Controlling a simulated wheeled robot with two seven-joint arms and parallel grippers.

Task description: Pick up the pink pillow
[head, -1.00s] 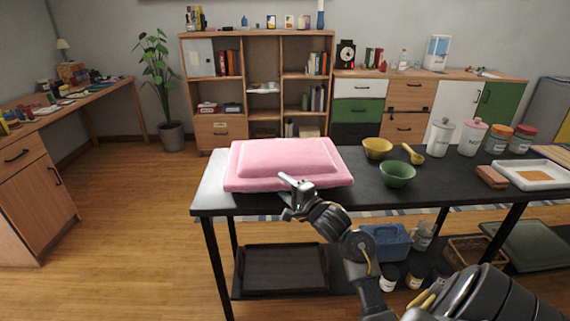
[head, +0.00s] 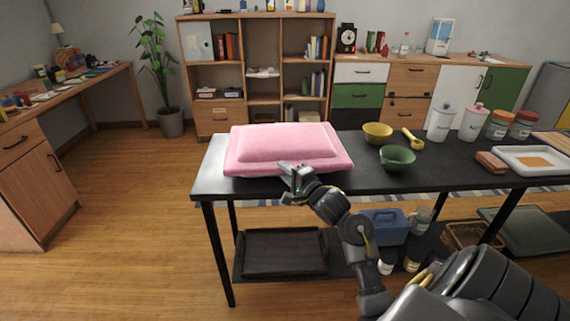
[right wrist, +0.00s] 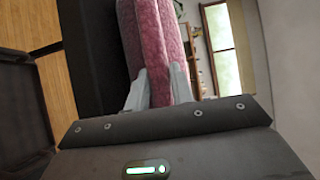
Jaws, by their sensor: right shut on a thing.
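The pink pillow (head: 285,147) lies flat on the left end of the black table (head: 372,192). My right gripper (head: 292,170) is at the pillow's front edge, a little right of its middle. In the right wrist view the two pale fingers (right wrist: 158,88) are shut on the edge of the pillow (right wrist: 150,35), one on each side of it. The fingertips are partly hidden by the pillow's edge in the head view. The left gripper does not show in either view.
A green bowl (head: 397,158), a yellow bowl (head: 377,132) and a yellow scoop (head: 411,138) stand right of the pillow. A dark tray (head: 282,252) is on the lower shelf.

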